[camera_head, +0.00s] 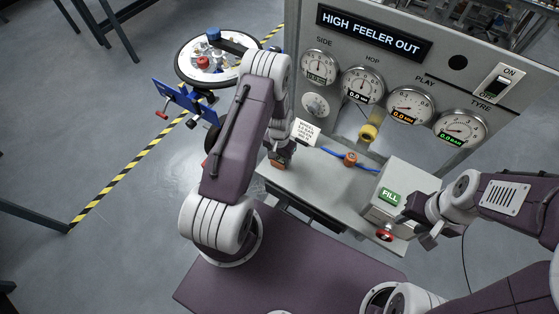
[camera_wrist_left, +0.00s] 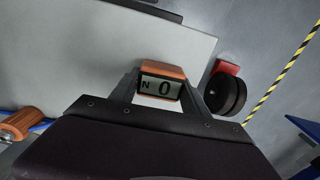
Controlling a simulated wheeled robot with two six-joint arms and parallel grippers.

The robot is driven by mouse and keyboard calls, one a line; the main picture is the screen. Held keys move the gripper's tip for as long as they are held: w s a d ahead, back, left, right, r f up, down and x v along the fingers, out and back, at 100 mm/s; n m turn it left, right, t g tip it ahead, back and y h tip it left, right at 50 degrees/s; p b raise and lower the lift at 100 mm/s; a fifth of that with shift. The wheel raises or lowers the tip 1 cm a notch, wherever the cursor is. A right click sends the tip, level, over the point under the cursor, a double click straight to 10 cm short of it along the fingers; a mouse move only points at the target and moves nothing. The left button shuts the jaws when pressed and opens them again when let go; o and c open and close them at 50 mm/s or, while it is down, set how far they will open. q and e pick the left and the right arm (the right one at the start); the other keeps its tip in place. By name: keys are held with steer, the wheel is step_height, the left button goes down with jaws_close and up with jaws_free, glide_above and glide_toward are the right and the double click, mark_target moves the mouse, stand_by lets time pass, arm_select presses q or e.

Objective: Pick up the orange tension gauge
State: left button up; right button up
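The orange tension gauge (camera_wrist_left: 163,88) is a small orange block with a dark-framed display reading "N 0" in the left wrist view. In the head view a little of its orange body (camera_head: 278,164) shows at the left end of the grey shelf. My left gripper (camera_wrist_left: 162,92) has one finger close along each side of the gauge. I cannot tell whether the fingers press on it, or whether the gauge rests on the shelf. My right gripper (camera_head: 411,232) is open and empty beside the grey box with the green FILL label.
The grey shelf (camera_head: 325,188) runs below a panel of dials (camera_head: 362,85). An orange-brown fitting (camera_head: 350,159) on a blue hose lies on it. The FILL box (camera_head: 392,202) and a red knob (camera_head: 385,236) are at right. A wheel stand (camera_head: 183,103) stands at left.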

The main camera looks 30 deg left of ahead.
mark_target(279, 158)
arm_select(q)
steer(key=c, duration=0.5)
steer(key=shift+s, duration=0.1)
steer(key=shift+r, duration=0.1)
steer(key=shift+r, duration=0.5)
step_height(279, 158, up, 3)
steer(key=shift+f+b, duration=0.1)
steer(key=shift+b, duration=0.65)
steer(key=w+a+r+b, duration=0.3)
steer(key=w+r, duration=0.4)
steer(key=w, duration=0.4)
steer(key=shift+a, duration=0.55)
